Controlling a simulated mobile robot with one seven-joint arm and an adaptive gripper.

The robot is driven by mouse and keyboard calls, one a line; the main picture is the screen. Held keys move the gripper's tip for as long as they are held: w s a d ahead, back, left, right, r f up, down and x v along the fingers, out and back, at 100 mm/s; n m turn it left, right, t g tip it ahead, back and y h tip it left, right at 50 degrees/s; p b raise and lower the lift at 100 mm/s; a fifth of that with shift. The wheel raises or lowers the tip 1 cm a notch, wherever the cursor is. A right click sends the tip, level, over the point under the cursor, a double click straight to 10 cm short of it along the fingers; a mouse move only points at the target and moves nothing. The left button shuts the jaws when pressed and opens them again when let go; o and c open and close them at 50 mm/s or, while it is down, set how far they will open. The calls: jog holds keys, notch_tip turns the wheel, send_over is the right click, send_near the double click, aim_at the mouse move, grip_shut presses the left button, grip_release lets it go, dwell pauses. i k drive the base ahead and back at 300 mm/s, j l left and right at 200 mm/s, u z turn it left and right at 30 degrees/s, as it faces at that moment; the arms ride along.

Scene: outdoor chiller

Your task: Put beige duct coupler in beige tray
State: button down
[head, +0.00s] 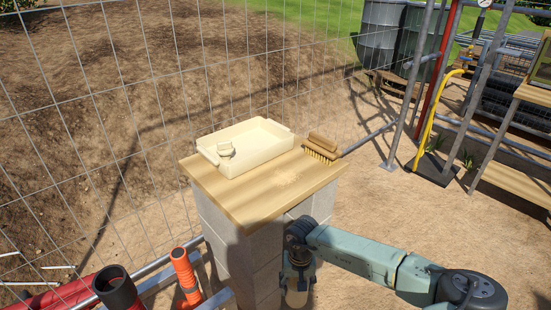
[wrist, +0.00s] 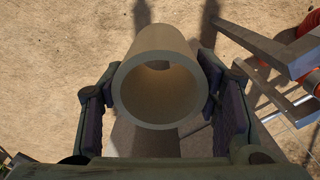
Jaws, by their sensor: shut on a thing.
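The beige duct coupler (wrist: 160,92) is a hollow, open-ended tube in the wrist view. My gripper (wrist: 163,98) is shut on it, with one finger on each side and the open end facing the camera. The beige tray (head: 262,153) is a shallow rectangular tray on the wooden top, up and left of my gripper.
A brush (head: 323,147) lies right of the tray on the wooden top (head: 262,203). A wire fence (head: 150,95) stands behind. Orange-handled tool (head: 185,275) and red pipes are at lower left, with metal rails. Sandy ground (head: 390,220) to the right is open.

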aim_at(264, 142)
jog(key=i+l+z, duration=0.15)
jog(key=z, duration=0.2)
jog(key=i+l+z, duration=0.2)
jog(key=z, duration=0.15)
jog(key=i+l+z, duration=0.1)
jog(key=z, duration=0.25)
jog(key=i+l+z, duration=0.1)
jog(key=i, duration=0.45)
jog(key=i+l+z, duration=0.15)
jog(key=i, duration=0.35)
jog(key=i+u, duration=0.2)
jog(key=u, duration=0.25)
jog(key=i+l+u, duration=0.15)
jog(key=u, duration=0.25)
jog(key=i+l+u, duration=0.15)
jog(key=u, duration=0.3)
jog(key=i+l+u, duration=0.25)
jog(key=u, duration=0.15)
jog(key=i+l+u, duration=0.1)
jog(key=l+u, duration=0.2)
jog(key=u, duration=0.15)
